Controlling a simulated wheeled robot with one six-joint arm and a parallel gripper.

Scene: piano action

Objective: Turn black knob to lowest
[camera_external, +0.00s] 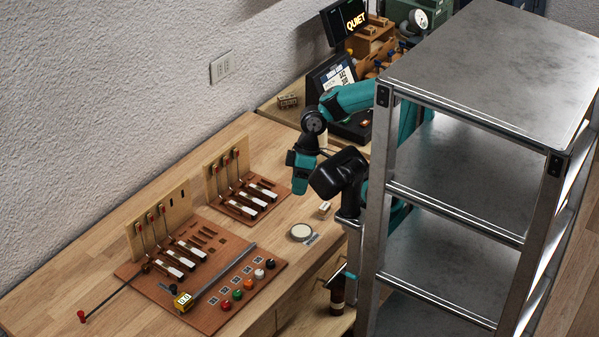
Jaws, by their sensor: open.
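The black knob (270,263) stands at the right end of a row of coloured knobs along the front edge of the brown board. It is small here, and its pointer and setting cannot be read. My gripper (340,176) appears as a dark shape at the end of my teal arm, above the right part of the bench and beside the shelf. It is well up and to the right of the knob, apart from it. Its jaws are open, though the fingertips are hard to make out, and I see nothing held.
White, orange, green and red (226,305) knobs share the board (206,321), with a metal bar and a yellow-labelled device behind them. A round pale disc (301,232) lies between board and arm. A metal shelf (455,215) stands close on the right.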

